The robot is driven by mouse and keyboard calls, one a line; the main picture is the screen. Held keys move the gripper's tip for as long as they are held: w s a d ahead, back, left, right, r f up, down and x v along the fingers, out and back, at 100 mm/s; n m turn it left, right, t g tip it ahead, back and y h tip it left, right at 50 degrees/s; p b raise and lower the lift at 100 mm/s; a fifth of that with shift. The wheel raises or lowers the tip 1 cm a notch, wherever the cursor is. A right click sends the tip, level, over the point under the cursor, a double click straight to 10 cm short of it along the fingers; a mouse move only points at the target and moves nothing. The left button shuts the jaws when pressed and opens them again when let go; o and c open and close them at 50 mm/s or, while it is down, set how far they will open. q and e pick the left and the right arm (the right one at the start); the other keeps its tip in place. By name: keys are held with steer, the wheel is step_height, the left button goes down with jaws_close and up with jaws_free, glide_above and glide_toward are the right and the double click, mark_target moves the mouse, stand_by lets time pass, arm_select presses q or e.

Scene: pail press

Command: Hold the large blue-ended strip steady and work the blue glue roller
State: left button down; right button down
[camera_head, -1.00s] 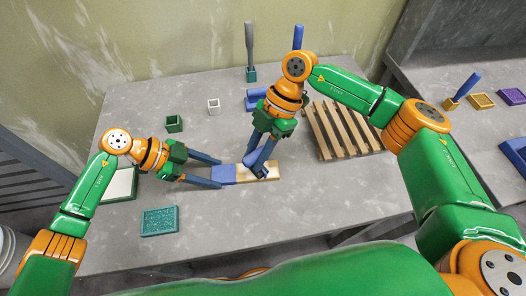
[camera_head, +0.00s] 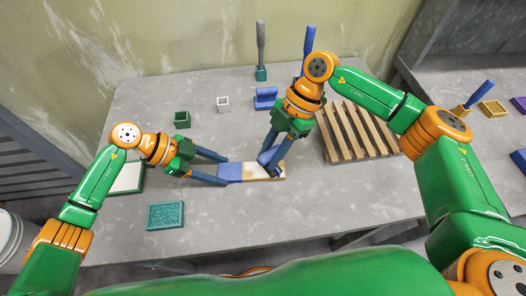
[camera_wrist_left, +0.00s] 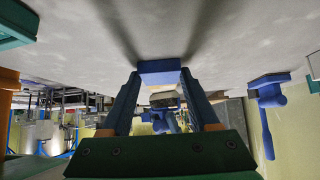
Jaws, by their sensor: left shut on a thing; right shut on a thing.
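The strip (camera_head: 258,171) lies flat on the grey table, with a blue end (camera_head: 230,172) at its left and pale wood to the right. My left gripper (camera_head: 224,170) is shut on the blue end, which also shows between the fingers in the left wrist view (camera_wrist_left: 159,67). My right gripper (camera_head: 274,167) is shut on the blue glue roller (camera_head: 266,157), held low over the wooden part. The fingers partly hide the roller, and I cannot tell whether it touches the wood.
A slatted wooden rack (camera_head: 357,132) stands right of my right gripper. A blue cradle (camera_head: 265,97), a green box (camera_head: 182,120) and a white box (camera_head: 223,103) stand behind. A teal tray (camera_head: 166,215) lies front left. The table in front of the strip is clear.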

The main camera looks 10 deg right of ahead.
steer(key=shift+f, duration=0.1)
arm_select(q)
steer(key=shift+s+d, duration=0.1)
arm_select(e)
steer(key=shift+s+a, duration=0.1)
steer(key=shift+a, duration=0.55)
steer(key=shift+w+a, duration=0.2)
steer(key=shift+a, duration=0.7)
steer(key=shift+d, duration=0.1)
steer(key=shift+s+d, duration=0.1)
steer(key=shift+d, duration=1.45)
